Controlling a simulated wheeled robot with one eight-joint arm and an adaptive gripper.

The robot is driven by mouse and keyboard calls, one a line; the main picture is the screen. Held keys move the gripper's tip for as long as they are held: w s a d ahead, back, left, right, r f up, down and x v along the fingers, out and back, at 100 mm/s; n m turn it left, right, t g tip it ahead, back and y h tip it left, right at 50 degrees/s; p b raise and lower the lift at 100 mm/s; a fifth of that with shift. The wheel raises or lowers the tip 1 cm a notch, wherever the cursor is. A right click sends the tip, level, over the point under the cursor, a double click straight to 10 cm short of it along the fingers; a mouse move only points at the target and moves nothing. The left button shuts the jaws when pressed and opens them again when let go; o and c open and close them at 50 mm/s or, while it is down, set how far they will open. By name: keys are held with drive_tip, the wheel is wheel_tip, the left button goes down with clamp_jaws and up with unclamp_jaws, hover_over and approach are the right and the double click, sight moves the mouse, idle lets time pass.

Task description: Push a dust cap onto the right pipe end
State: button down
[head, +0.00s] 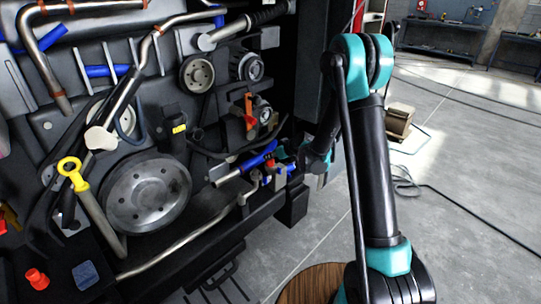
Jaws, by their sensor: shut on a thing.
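My gripper (281,162) is at the lower right of the engine, small and partly hidden among the parts there. It is shut on a small red piece, which looks like a dust cap (270,163). The red piece is close to the right end of a metal pipe with a blue sleeve (255,160). I cannot tell whether it touches a pipe end. Another red cap (37,279) stands at the lower left, on the dark ledge.
A large grey pulley (147,194) and a yellow ring handle (71,171) are left of my gripper. A curved metal pipe (190,238) runs along the lower front. A blue-grey square pad (86,275) lies by the left red cap. Open floor (465,160) is at the right.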

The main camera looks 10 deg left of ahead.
idle(0.4)
drive_tip(key=shift+f, duration=0.6)
drive_tip(key=shift+f, duration=0.45)
idle(0.3)
drive_tip(key=c, duration=0.8)
unclamp_jaws()
drive_tip(key=shift+d, duration=0.1)
drive_tip(key=shift+v, duration=3.95)
drive_tip(key=shift+r, duration=0.1)
